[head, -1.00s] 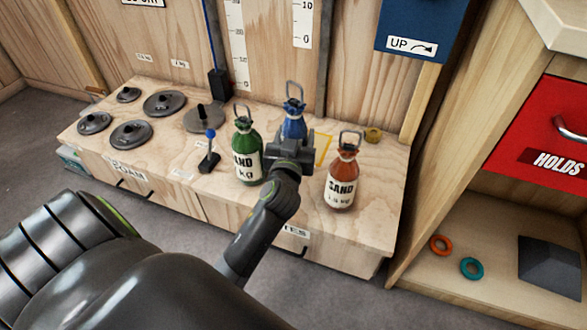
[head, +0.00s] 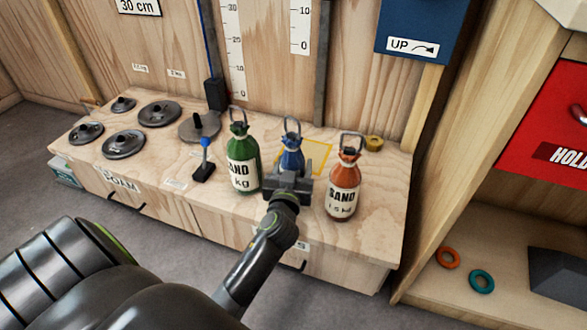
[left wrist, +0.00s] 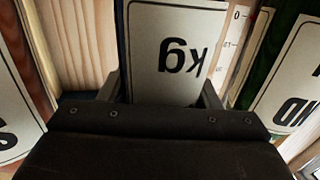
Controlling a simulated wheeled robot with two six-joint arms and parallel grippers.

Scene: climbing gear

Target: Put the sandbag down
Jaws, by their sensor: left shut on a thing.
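The blue sandbag (head: 291,160) has a wire loop on top and stands upright between the green sandbag (head: 242,158) and the orange-red sandbag (head: 344,186). My left gripper (head: 289,180) is shut on the blue sandbag from the front. In the left wrist view its pale label (left wrist: 178,45) sits between the fingers, upside down. My gripper hides the bag's lower part, so I cannot tell whether its base touches the bench. A yellow square outline (head: 322,158) on the bench top shows behind and right of the bag. My right gripper is not in view.
The wooden bench (head: 225,215) also carries several dark weight discs (head: 160,114), a blue-knobbed lever (head: 204,160) and a yellow roll (head: 374,143). The green and orange-red bags stand close on either side. A shelf with two rings (head: 481,281) is at right.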

